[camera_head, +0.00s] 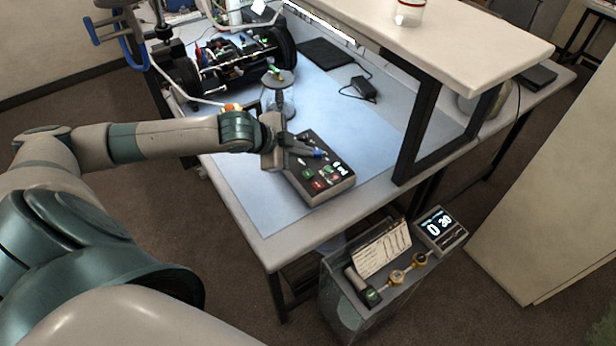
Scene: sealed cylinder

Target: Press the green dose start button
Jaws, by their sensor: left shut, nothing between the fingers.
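A dark control box (341,183) with a light casing lies near the front edge of the blue mat. Its top carries a green button (307,174), red buttons and white markings, too small to read. My left arm comes in from the left, and my left gripper (323,154) is shut and empty. In the picture it overlaps the back part of the box, a little above and right of the green button. I cannot tell whether its tips touch the box. My right gripper is not in view.
A clear cylinder (280,103) with a dark top stands behind the gripper. A raised shelf (470,45) on dark legs stands to the right. Below the table, a cart (345,310) carries a display (440,228). The mat's front strip is clear.

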